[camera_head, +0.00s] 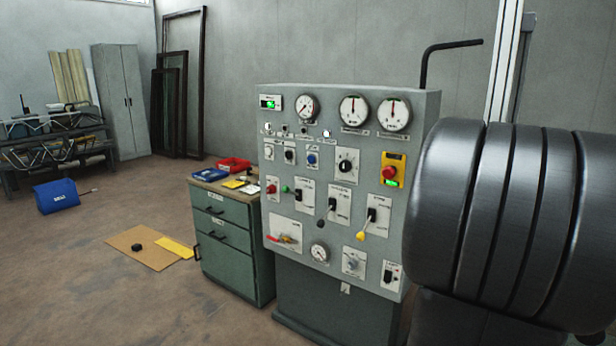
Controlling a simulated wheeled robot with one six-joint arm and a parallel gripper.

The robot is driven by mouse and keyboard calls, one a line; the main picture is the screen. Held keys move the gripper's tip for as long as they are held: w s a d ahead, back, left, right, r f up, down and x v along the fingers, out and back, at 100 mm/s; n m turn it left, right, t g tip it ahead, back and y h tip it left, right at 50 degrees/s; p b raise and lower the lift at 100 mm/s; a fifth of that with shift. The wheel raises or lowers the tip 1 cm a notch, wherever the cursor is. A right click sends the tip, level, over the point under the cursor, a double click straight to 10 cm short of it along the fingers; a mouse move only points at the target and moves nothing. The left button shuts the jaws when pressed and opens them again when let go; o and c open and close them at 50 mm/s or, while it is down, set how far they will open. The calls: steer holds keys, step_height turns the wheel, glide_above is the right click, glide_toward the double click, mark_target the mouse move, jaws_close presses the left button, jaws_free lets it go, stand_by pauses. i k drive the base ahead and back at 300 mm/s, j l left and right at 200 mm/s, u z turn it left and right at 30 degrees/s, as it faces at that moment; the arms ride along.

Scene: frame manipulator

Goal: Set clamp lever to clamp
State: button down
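A grey control panel (340,110) stands upright in the middle of the view. It carries several levers with labels too small to read, so I cannot tell which is the clamp lever. One lever with a yellow tip (366,226) hangs tilted down to the left at the lower right. A black-tipped lever (329,211) sits left of it, and a smaller black lever (298,195) sits further left. A red-handled valve (283,238) is at the panel's lower left. My gripper is not in view.
A green drawer cabinet (225,238) with red and blue trays stands left of the panel. A cardboard sheet (140,252) lies on the floor. Floor at front left is clear.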

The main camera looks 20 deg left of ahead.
mark_target(286, 190)
steer(key=i+j, duration=0.25)
steer(key=j, duration=0.2)
steer(key=i+j, duration=0.2)
steer(key=j, duration=0.3)
steer(key=i+j, duration=0.25)
steer(key=j, duration=0.2)
steer(key=i+j+u, duration=0.1)
steer(key=j, duration=0.4)
steer(key=i+j, duration=0.6)
steer(key=j, duration=0.3)
steer(key=i+j, duration=0.25)
steer(key=j, duration=0.2)
steer(key=i+j, duration=0.25)
steer(key=j, duration=0.2)
steer(key=k+u, duration=0.05)
